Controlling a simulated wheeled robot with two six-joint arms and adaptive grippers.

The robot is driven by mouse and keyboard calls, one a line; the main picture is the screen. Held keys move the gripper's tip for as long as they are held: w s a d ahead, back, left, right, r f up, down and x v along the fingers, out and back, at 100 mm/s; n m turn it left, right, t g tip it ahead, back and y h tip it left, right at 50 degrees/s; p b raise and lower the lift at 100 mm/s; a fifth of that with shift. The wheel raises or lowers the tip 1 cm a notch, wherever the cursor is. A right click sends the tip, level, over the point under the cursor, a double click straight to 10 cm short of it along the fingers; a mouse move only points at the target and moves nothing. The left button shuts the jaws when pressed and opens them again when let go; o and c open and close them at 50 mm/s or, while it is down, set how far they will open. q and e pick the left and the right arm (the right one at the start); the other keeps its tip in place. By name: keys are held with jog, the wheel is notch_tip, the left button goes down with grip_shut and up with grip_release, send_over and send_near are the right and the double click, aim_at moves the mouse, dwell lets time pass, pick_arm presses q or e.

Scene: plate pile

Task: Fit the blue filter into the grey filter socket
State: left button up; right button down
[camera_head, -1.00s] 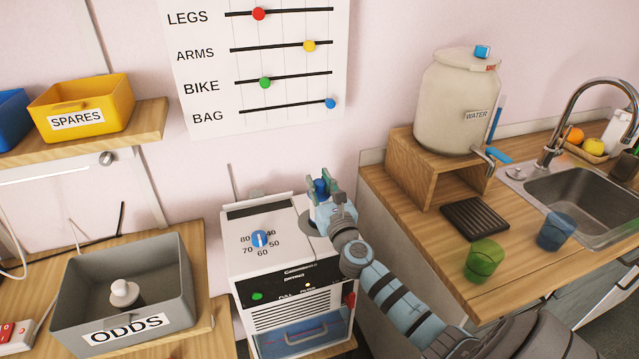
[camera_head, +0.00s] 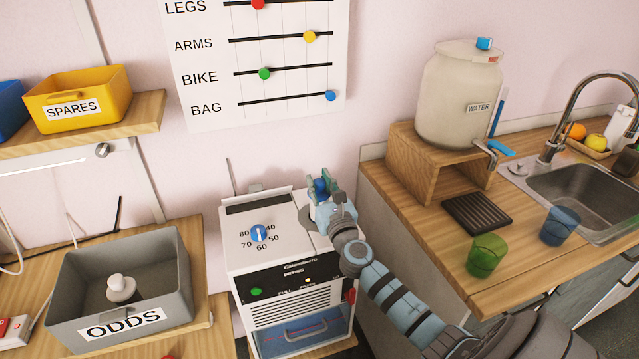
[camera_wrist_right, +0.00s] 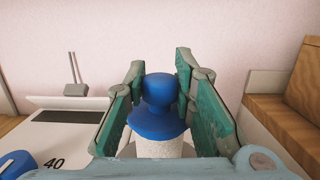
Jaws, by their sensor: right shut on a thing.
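The blue filter (camera_wrist_right: 158,118) has a round blue knob and flange above a white body. My right gripper (camera_wrist_right: 158,88) is shut on it, with a green-padded finger on either side of the knob. In the head view my right gripper (camera_head: 322,190) is over the right part of the white machine's top (camera_head: 272,215), and only a little blue of the filter shows between the fingers. My left gripper is not in view.
A blue dial (camera_head: 259,233) sits on the machine's top, left of my gripper. The grey ODDS bin (camera_head: 180,275) stands left. At right are a wooden stand (camera_head: 428,168), a green cup (camera_head: 487,256) and a blue cup (camera_head: 559,225). The wall is behind.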

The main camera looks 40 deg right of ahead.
aim_at(320, 200)
jog(key=shift+f+b, duration=2.2)
jog(key=shift+f, duration=0.15)
jog(key=c, duration=1.3)
grip_release()
jog(key=shift+s+a+f, duration=0.1)
jog(key=shift+s, duration=0.15)
jog(key=v, duration=1.1)
jog(key=shift+s+a, duration=0.1)
jog(key=shift+s, duration=0.1)
